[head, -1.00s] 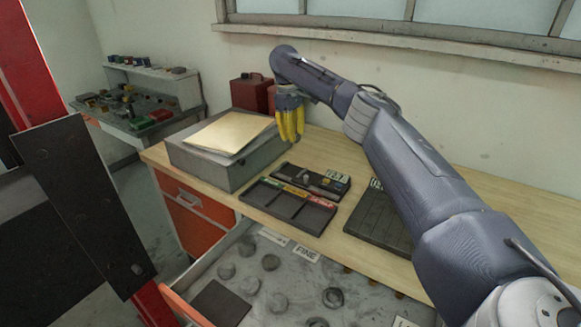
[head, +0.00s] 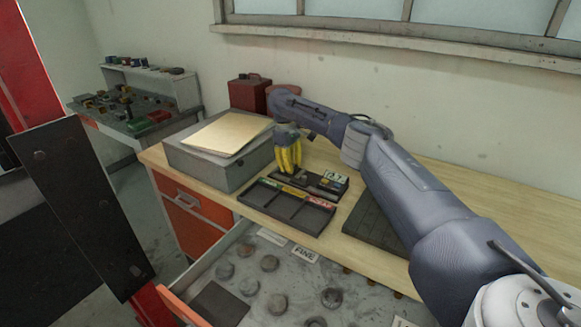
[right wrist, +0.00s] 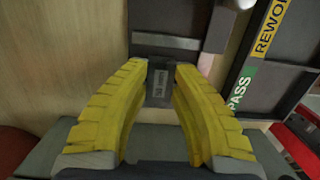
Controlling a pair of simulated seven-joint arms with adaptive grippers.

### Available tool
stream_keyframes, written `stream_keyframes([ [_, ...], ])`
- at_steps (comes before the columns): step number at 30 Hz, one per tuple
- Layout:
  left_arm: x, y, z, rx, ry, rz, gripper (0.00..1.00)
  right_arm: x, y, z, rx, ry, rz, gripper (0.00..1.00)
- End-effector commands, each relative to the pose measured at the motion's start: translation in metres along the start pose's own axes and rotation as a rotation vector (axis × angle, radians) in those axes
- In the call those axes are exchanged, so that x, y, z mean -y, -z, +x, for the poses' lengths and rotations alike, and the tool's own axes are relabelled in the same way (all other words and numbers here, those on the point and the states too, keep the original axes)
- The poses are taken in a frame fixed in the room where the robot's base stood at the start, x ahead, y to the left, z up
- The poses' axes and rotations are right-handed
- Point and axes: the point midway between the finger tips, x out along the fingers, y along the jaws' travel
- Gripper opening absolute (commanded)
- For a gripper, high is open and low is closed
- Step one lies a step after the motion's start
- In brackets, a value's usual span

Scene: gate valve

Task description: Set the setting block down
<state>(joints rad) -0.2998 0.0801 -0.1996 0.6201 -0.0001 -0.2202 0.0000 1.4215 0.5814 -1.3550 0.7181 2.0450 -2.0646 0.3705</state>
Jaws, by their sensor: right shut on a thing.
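My right gripper (head: 288,165), with yellow fingers, points down at the left end of the small dark rack (head: 325,180) on the wooden bench. In the right wrist view the yellow fingers (right wrist: 158,100) are shut on the setting block (right wrist: 160,82), a small dark grey block with a pale printed label. A dark surface, seemingly the rack's end (right wrist: 165,22), lies just beyond the block. I cannot tell whether the block touches it. In the head view the fingers hide the block. My left gripper is not in view.
A grey box (head: 190,165) with papers stands close at left, a red case (head: 248,94) behind. A dark ribbed mat (head: 372,220) lies right. An open drawer (head: 245,262) holds round pieces.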

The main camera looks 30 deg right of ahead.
Motion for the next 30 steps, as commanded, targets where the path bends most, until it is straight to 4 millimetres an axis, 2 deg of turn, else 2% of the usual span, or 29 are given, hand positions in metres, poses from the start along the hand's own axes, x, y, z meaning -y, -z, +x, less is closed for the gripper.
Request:
stream_keyframes([
  [15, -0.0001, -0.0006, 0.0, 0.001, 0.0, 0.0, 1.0, 0.0001, 0.0008, 0.0071, 0.0, 0.0, 0.0, 0.0],
  [16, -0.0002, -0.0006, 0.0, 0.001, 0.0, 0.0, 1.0, 0.0001, 0.0008, 0.0078, 0.0, 0.001, 0.0, 0.26],
  [20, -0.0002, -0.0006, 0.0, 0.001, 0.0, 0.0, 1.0, 0.0, 0.0007, 0.0073, 0.0, 0.0, 0.0, 0.41],
  [30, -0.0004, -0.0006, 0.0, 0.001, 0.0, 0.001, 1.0, -0.0005, 0.0004, 0.0036, -0.001, -0.001, 0.0, 0.43],
])
